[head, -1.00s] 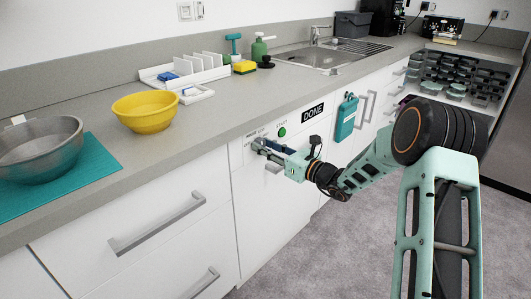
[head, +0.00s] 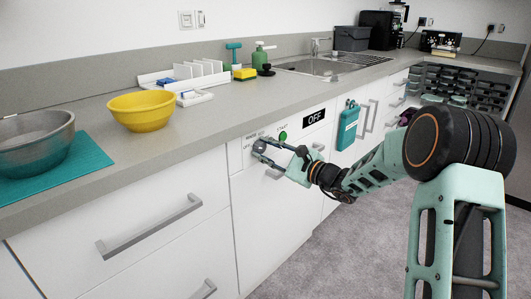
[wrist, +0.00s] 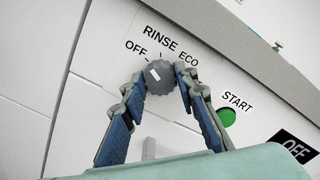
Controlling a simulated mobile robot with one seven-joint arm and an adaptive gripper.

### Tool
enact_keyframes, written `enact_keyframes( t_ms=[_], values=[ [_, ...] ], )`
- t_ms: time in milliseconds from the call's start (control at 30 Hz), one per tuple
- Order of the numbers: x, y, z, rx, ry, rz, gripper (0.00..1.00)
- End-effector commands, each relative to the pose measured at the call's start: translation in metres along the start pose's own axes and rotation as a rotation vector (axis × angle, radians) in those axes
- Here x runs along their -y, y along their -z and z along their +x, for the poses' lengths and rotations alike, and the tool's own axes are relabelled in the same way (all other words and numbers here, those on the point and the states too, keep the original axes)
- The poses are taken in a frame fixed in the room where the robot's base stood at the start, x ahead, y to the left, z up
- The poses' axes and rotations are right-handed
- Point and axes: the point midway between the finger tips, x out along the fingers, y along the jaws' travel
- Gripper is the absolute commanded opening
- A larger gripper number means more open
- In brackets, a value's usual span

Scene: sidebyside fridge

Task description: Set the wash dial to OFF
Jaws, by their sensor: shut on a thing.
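The wash dial (wrist: 160,82) is a grey ribbed knob with a white mark on its upper left, toward the OFF label (wrist: 136,47). RINSE (wrist: 160,36) and ECO (wrist: 187,57) labels stand above and to its right. My gripper (wrist: 161,75) is shut on the dial, one fingertip on each side. In the head view my gripper (head: 262,149) is at the white front panel below the counter edge.
A green START button (wrist: 227,116) lies right of the dial, close to my right finger. A drawer with a grey handle (head: 150,225) is to the left. A teal thing (head: 348,125) hangs on the front to the right. A yellow bowl (head: 141,111) stands on the counter.

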Motion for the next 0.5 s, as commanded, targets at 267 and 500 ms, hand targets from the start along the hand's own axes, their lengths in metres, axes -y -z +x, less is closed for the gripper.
enact_keyframes(
  t_ms=[267, 500],
  values=[
    [-0.0006, 0.0004, -0.0003, -0.001, -0.001, -0.12, 0.03],
    [-0.0006, 0.0005, -0.0003, -0.001, -0.001, -0.157, 0.03]
  ],
)
